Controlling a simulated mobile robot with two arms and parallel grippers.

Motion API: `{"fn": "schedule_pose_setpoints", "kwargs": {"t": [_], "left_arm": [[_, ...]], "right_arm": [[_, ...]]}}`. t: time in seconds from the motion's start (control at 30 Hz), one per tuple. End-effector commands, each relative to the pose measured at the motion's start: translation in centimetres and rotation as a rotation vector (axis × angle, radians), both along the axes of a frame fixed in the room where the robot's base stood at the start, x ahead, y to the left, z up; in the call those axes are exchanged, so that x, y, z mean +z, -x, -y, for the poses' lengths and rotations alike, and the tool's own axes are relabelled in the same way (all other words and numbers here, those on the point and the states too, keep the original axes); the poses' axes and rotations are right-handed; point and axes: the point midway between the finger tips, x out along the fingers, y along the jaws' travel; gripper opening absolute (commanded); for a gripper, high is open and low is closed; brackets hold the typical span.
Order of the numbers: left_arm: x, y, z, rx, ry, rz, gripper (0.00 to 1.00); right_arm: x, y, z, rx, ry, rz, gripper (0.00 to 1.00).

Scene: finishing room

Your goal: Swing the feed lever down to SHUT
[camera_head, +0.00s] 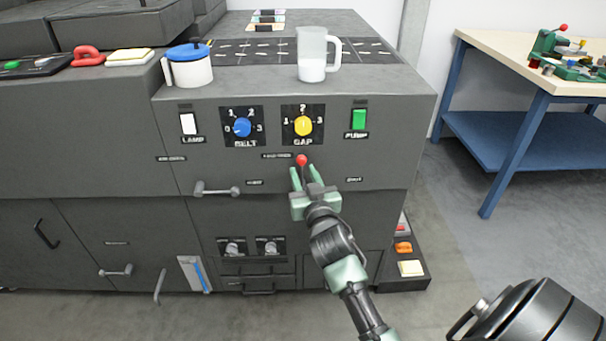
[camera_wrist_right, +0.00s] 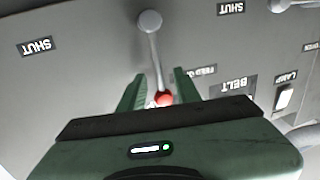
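The feed lever (camera_wrist_right: 152,50) is a grey rod with a red knob (camera_head: 301,159) on the grey machine's front. It stands nearly upright, knob up, beside a small label at its upper left. A SHUT label (camera_head: 353,180) sits to its right; it also shows in the upside-down right wrist view (camera_wrist_right: 38,47). My right gripper (camera_head: 305,175) is at the lever, its fingers apart on either side of the rod near the knob. The gripper hides the lever's lower part in the head view. I cannot tell whether a finger touches it. My left gripper is out of view.
Above are the yellow GAP knob (camera_head: 303,125), blue BELT knob (camera_head: 242,127) and green PUMP switch (camera_head: 359,119). Another grey lever (camera_head: 216,190) is to the left. A clear jug (camera_head: 313,58) and a blue-lidded pot (camera_head: 188,68) stand on top.

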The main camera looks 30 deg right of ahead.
Motion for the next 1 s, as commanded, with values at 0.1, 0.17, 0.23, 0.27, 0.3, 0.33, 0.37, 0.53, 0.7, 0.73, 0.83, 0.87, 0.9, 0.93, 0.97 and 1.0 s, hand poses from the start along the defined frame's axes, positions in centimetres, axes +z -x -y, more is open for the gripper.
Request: {"fn": "schedule_pose_setpoints", "kwargs": {"t": [0.1, 0.17, 0.23, 0.27, 0.3, 0.33, 0.37, 0.53, 0.7, 0.73, 0.83, 0.87, 0.9, 0.93, 0.97, 1.0], "left_arm": [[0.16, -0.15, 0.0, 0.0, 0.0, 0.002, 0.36], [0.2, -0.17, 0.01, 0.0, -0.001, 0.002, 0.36], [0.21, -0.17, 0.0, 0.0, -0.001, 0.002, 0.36], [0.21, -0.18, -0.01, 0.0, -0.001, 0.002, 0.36], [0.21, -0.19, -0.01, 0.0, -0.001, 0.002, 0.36], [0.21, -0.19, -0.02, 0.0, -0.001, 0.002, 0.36], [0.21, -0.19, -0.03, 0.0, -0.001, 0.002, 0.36], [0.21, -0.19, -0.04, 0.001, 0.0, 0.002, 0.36], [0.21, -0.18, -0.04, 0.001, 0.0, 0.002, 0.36], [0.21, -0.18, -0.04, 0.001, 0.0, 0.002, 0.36], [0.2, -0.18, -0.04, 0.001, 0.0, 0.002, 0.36], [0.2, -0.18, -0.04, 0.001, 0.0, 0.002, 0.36], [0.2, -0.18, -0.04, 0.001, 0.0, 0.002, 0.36], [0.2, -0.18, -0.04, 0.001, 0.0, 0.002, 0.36], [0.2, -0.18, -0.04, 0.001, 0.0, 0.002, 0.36], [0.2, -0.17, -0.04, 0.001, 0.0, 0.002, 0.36]], "right_arm": [[-0.01, -0.69, 0.26, 0.0, 0.0, 0.0, 0.33], [-0.03, -0.81, 0.3, 0.0, 0.0, -0.001, 0.33], [-0.03, -0.83, 0.31, 0.0, 0.0, -0.001, 0.33], [-0.03, -0.83, 0.3, 0.0, 0.0, -0.001, 0.33], [-0.03, -0.82, 0.29, 0.0, 0.0, -0.001, 0.33], [-0.03, -0.82, 0.29, 0.0, 0.0, -0.001, 0.33], [-0.03, -0.82, 0.29, 0.0, 0.0, -0.001, 0.33], [-0.03, -0.8, 0.28, 0.0, 0.0, -0.001, 0.0], [-0.04, -0.8, 0.26, 0.001, 0.0, -0.001, 0.0], [-0.04, -0.8, 0.26, 0.001, 0.0, -0.001, 0.0], [-0.04, -0.8, 0.26, 0.001, 0.0, -0.001, 0.0], [-0.04, -0.8, 0.25, 0.001, 0.0, -0.001, 0.0], [-0.05, -0.8, 0.25, 0.001, 0.0, -0.001, 0.0], [-0.05, -0.8, 0.25, 0.001, 0.0, -0.001, 0.0], [-0.05, -0.79, 0.25, 0.001, 0.0, -0.001, 0.0], [-0.05, -0.79, 0.25, 0.001, 0.0, -0.001, 0.0]]}}
